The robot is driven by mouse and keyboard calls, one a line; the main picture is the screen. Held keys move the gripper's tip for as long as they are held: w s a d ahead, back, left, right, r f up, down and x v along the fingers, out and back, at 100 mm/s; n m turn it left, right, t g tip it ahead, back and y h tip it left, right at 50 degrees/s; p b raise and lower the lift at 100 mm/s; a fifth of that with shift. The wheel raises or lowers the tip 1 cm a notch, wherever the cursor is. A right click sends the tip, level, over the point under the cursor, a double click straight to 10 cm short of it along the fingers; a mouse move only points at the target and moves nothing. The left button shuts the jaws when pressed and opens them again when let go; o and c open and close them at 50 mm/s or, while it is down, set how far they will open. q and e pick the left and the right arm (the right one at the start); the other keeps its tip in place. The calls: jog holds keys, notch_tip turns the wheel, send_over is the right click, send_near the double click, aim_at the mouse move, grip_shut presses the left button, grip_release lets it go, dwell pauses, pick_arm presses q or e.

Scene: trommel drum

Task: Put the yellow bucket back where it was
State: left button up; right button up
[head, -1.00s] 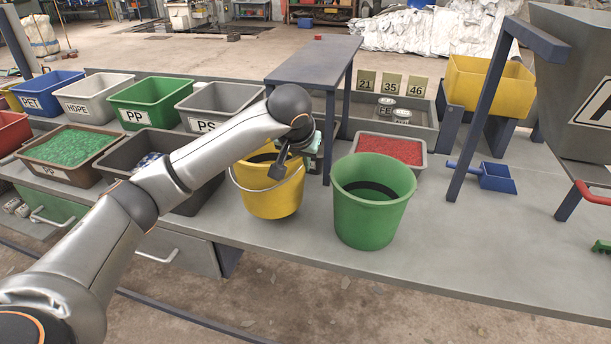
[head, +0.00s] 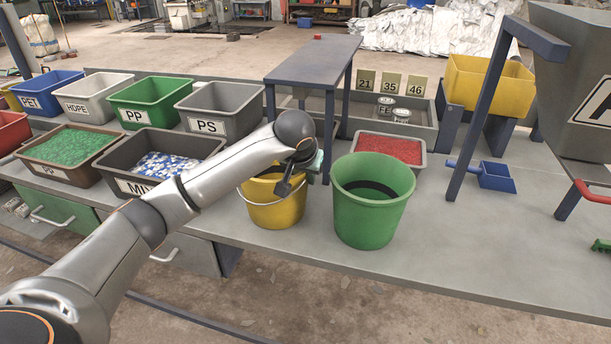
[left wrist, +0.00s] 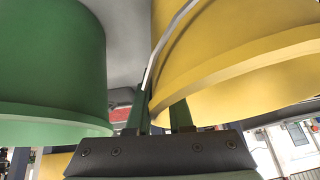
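The yellow bucket (head: 273,213) is upright over the front part of the bench, just left of the green bucket (head: 368,213). Its wire handle hangs down across its front. My left gripper (head: 286,187) is at the bucket's right rim, shut on it, one finger outside and one inside. In the left wrist view the yellow bucket (left wrist: 235,60) fills the right side, and the green bucket (left wrist: 50,65) stands apart on the left. I cannot tell whether the yellow bucket's base touches the bench. My right gripper is out of view.
A dark raised stand (head: 318,60) rises behind the yellow bucket. A tray of red granules (head: 390,163) lies behind the green bucket. The MIX bin (head: 130,186) is to the left, and a blue scoop (head: 495,177) to the right.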

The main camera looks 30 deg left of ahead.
pick_arm(q)
jog(key=shift+o, duration=0.9)
jog(key=shift+r, duration=0.2)
jog(key=v, duration=1.2)
jog(key=shift+p, duration=0.35)
